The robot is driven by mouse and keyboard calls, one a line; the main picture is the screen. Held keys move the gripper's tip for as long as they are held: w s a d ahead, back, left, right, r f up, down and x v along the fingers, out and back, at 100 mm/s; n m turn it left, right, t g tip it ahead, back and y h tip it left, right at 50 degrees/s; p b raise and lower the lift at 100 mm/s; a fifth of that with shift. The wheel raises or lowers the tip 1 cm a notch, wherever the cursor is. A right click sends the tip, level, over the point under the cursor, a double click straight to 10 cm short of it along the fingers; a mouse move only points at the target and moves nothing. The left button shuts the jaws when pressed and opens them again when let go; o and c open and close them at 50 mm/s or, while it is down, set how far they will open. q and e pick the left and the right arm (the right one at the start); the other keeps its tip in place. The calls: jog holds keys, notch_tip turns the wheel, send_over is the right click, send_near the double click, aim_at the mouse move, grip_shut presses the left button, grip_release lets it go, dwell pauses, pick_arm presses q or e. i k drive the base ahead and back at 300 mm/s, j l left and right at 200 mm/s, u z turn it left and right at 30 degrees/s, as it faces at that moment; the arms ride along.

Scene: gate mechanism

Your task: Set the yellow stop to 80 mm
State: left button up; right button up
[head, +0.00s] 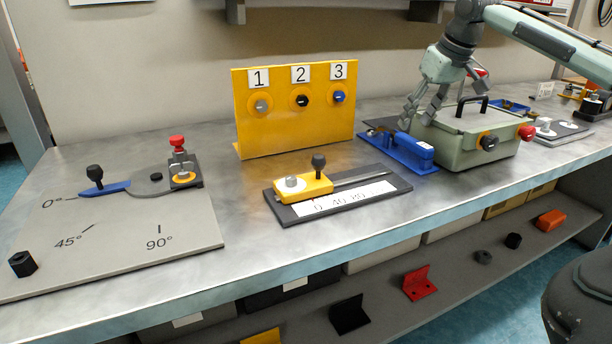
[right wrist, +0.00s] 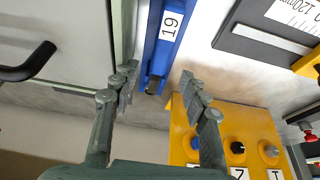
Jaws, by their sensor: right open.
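The yellow stop (head: 316,187) sits toward the left end of a dark slide base (head: 390,184) in the head view. It carries a black knob (head: 318,162) and a pale round piece (head: 292,182). A white scale (head: 340,198) marked 0, 40, 80 runs along the front of the base. In the right wrist view the base (right wrist: 232,42) and scale (right wrist: 291,14) show at upper right, with part of the yellow stop (right wrist: 309,63) at the edge. My right gripper (head: 416,121) is open and empty, to the right of the slide, above the blue block; it also shows in the wrist view (right wrist: 158,74).
A blue block (head: 412,151) and a grey-green box (head: 465,148) with a black handle stand right of the slide. A yellow panel (head: 290,130) with numbered buttons stands behind it. A grey angle board (head: 120,230) lies left. Bare table lies in front.

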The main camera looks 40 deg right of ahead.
aim_at(317, 184)
jog(key=k+j, duration=0.15)
jog(key=k, duration=0.35)
jog(key=k+j, duration=0.2)
jog(key=k, duration=0.25)
